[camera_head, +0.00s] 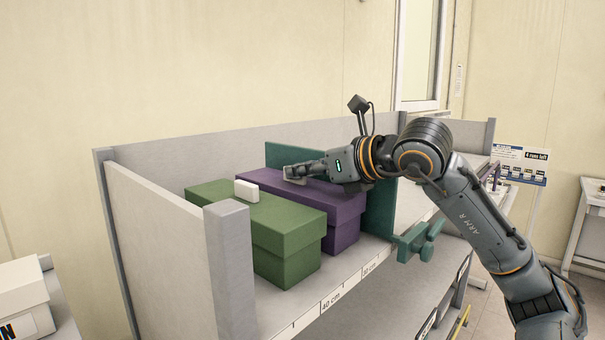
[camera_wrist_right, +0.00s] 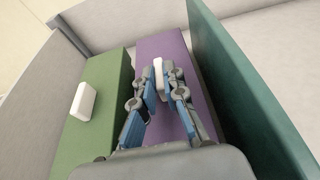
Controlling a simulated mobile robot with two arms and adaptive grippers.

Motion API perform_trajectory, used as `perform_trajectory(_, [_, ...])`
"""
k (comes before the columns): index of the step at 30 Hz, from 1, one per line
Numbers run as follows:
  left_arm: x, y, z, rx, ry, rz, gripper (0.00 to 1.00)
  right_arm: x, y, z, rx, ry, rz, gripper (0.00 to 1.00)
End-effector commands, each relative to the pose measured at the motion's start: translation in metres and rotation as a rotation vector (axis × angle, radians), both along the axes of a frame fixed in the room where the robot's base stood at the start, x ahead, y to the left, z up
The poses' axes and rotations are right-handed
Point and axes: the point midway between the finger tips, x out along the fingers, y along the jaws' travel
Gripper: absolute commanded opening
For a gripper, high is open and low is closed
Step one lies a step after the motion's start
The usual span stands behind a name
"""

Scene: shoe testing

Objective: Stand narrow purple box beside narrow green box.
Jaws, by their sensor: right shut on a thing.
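The narrow purple box (camera_head: 338,212) stands on the shelf (camera_head: 345,268), right beside the narrow green box (camera_head: 285,250), with its length running front to back. My right gripper (camera_head: 293,174) is over the purple box's top. In the right wrist view its fingers (camera_wrist_right: 164,76) are shut on a small white handle (camera_wrist_right: 158,66) on the purple lid (camera_wrist_right: 160,46). The green box's lid (camera_wrist_right: 108,72) has a similar white handle (camera_head: 246,191). The fingers partly hide the purple box's handle in the head view. I cannot tell whether the boxes touch. My left gripper is out of view.
A teal divider (camera_head: 380,205) stands close on the purple box's right. A teal clamp (camera_head: 418,242) sits at the shelf's front edge. A grey side panel (camera_head: 160,245) bounds the bay on the left, with a gap before the green box. A white box (camera_head: 22,300) lies at far left.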

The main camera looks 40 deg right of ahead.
Motion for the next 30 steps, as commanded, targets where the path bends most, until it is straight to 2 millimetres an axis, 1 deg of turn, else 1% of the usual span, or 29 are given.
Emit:
perform_trajectory(4, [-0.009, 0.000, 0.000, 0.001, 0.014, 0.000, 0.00, 0.000, 0.000, 0.002, -0.001, -0.003, 0.000, 0.00])
perform_trajectory(8, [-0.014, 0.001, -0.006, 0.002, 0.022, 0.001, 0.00, 0.000, 0.000, -0.003, -0.001, -0.002, 0.000, 0.00])
perform_trajectory(9, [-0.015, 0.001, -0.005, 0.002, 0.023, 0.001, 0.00, 0.000, 0.000, -0.003, 0.000, 0.001, 0.000, 0.15])
perform_trajectory(12, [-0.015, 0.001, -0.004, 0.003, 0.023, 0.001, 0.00, 0.000, 0.000, -0.002, 0.000, 0.001, 0.000, 0.33])
perform_trajectory(20, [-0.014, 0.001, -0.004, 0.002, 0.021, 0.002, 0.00, 0.000, 0.000, -0.002, 0.000, 0.001, 0.001, 0.33])
perform_trajectory(24, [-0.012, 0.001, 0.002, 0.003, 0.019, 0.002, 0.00, 0.000, 0.000, 0.003, 0.000, 0.001, 0.001, 0.33])
perform_trajectory(26, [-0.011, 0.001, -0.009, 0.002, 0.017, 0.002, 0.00, -0.008, -0.001, 0.000, 0.000, -0.001, -0.001, 0.33])
perform_trajectory(30, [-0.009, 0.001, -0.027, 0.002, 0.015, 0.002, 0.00, -0.035, -0.003, 0.007, -0.001, -0.005, -0.001, 0.33])
